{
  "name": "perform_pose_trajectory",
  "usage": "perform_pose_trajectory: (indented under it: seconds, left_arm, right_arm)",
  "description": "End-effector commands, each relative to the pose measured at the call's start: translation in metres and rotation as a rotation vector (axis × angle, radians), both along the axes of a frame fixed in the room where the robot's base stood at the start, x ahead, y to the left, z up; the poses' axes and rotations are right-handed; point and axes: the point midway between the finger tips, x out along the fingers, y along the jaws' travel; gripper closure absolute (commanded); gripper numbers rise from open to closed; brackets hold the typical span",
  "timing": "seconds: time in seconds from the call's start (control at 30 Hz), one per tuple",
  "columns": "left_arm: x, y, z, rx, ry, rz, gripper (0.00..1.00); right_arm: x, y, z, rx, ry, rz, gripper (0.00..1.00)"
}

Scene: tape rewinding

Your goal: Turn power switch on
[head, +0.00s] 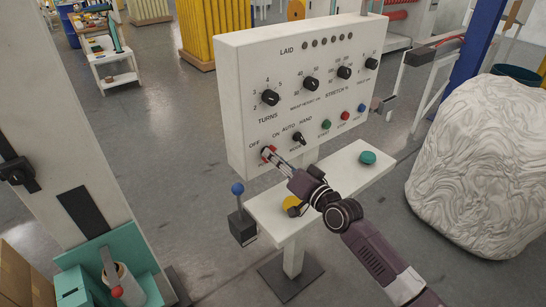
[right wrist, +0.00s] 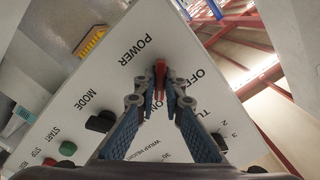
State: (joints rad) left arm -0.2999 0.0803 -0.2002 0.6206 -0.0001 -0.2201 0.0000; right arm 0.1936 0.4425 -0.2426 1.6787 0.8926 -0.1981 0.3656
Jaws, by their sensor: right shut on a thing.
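The white control panel (head: 300,100) stands tilted in the middle of the head view. Its red power switch (head: 272,148) is at the lower left, by the OFF and ON labels. My right gripper (head: 269,154) is at this switch, with its arm reaching up from the lower right. In the right wrist view the blue-grey fingers of my right gripper (right wrist: 159,84) are closed around the red power switch (right wrist: 160,68), below the POWER label. The fingers partly hide the switch, so its exact position is hard to tell. My left gripper is not in view.
The black mode knob (head: 299,138) and the green start button (head: 326,124) are right of the switch. Below is a white shelf (head: 340,182) with a teal button (head: 367,157). A blue-topped lever (head: 237,188) stands left. A large wrapped bulk (head: 480,170) stands right.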

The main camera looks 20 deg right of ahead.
Motion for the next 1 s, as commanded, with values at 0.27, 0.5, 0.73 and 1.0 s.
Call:
perform_pose_trajectory:
  seconds: [0.27, 0.5, 0.73, 1.0]
  left_arm:
    - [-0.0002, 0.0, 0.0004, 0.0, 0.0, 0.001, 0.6]
    - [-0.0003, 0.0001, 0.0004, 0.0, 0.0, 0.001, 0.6]
    - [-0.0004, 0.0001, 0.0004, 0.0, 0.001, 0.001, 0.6]
    - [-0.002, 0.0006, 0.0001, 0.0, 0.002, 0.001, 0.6]
  right_arm:
    - [0.0001, -0.0003, 0.0001, 0.03, 0.01, -0.001, 1.0]
    - [0.0001, -0.0003, 0.0001, 0.031, 0.011, -0.001, 1.0]
    - [0.0001, -0.0003, 0.0001, 0.029, 0.01, -0.001, 0.73]
    - [-0.0003, -0.0003, 0.0, 0.028, 0.01, 0.0, 0.73]
